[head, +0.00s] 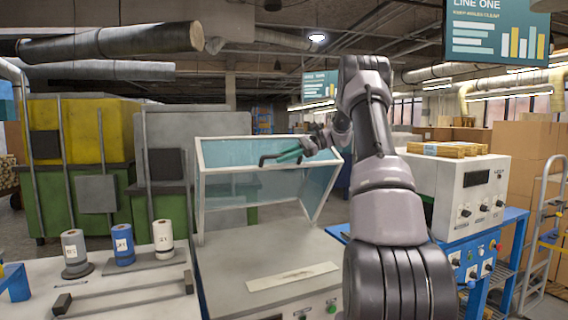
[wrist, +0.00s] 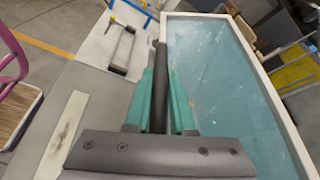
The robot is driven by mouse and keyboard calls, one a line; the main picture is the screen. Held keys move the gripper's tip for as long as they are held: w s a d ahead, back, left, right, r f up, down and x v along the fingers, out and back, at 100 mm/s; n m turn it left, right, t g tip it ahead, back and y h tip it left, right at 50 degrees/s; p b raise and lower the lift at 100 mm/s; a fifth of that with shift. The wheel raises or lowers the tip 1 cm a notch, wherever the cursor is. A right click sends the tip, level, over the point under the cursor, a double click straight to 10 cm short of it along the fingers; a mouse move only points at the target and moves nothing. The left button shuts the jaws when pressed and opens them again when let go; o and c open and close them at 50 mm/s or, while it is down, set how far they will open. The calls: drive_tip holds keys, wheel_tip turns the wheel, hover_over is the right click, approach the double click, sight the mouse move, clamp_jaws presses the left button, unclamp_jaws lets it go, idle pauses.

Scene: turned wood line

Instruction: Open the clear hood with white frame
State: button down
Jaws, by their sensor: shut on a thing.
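The clear hood with white frame (head: 228,154) stands raised and tilted above the pale machine bed in the head view, with an open gap beneath its front. Its bluish pane and white border also fill the right of the wrist view (wrist: 230,75). The hood's dark bar handle (head: 268,160) is on its front. My gripper (head: 290,156), with teal fingers, is shut on this handle. In the wrist view the dark handle (wrist: 161,88) runs between the two fingers. My arm hides part of the hood's right side in the head view.
The machine bed (head: 270,262) bears a pale flat strip (head: 292,276). Labelled spools (head: 123,244) stand on the left bench. A white control box (head: 465,195) on a blue cart stands to the right. Green and yellow bins (head: 85,130) stand behind.

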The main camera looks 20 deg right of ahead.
drive_tip(key=shift+w, duration=0.1)
drive_tip(key=c, duration=0.8)
unclamp_jaws()
drive_tip(key=shift+o, duration=0.2)
drive_tip(key=shift+d, duration=0.1)
drive_tip(key=v, duration=1)
drive_tip(key=shift+d, duration=0.3)
drive_tip(key=shift+r, duration=0.1)
